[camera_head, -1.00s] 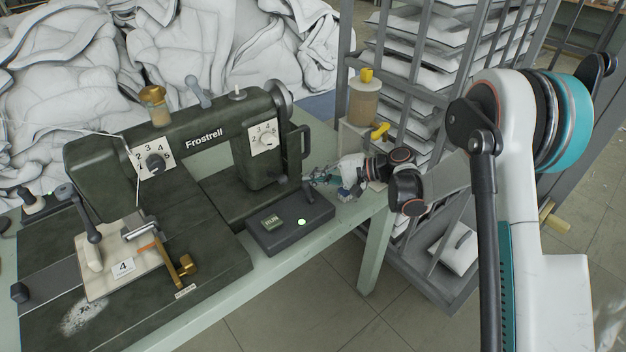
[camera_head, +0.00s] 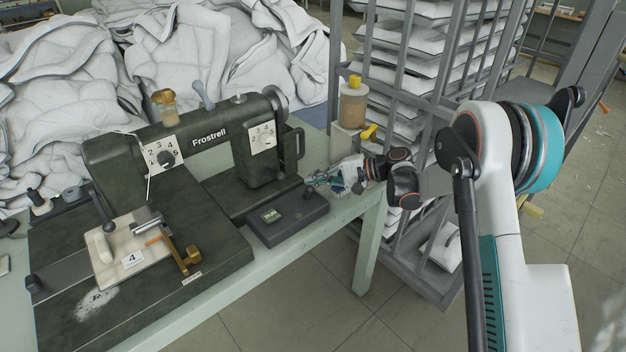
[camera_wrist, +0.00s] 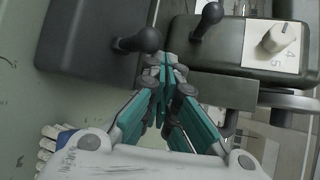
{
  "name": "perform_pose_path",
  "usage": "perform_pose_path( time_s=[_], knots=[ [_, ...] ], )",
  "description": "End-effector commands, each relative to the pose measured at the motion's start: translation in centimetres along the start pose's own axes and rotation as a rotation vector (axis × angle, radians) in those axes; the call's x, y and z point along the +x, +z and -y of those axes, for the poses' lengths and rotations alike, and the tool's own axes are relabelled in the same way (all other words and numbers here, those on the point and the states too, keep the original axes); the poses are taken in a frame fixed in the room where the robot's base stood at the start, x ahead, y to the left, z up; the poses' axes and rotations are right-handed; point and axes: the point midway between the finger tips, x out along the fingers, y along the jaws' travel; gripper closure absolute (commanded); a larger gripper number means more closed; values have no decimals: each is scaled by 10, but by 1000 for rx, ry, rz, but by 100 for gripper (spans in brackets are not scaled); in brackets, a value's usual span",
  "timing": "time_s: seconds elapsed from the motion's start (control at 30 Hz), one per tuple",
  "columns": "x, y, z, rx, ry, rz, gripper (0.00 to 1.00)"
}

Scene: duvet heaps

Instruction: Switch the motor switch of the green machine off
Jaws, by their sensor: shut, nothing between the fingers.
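The green sewing machine (camera_head: 215,138), marked Frostrell, stands on the pale green table. A dark switch box (camera_head: 285,229) lies at its front right, with a small labelled plate (camera_head: 271,215) and no lit lamp on top. Its black ball-ended lever (camera_head: 308,193) stands at the box's right end. In the wrist view this lever (camera_wrist: 144,41) reaches out from the box (camera_wrist: 85,40) beside my fingertips. My gripper (camera_head: 318,183) is shut and empty, close to the lever; its fingers (camera_wrist: 165,63) show at mid picture. I cannot tell whether they touch it.
A grey rack (camera_head: 410,85) of folded white bedding is at the back right. Heaped duvets (camera_head: 200,60) fill the back left. The machine's dial (camera_wrist: 278,38) is near my fingers.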

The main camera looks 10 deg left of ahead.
Motion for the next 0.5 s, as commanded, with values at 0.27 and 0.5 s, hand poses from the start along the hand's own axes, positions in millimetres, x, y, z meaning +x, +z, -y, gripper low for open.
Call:
perform_pose_path(
  time_s=[0.27, 0.5],
  knots=[
    [-6, 5, -5, 0, 1, 1, 100],
    [-8, 7, -8, -1, 3, 3, 100]
  ],
)
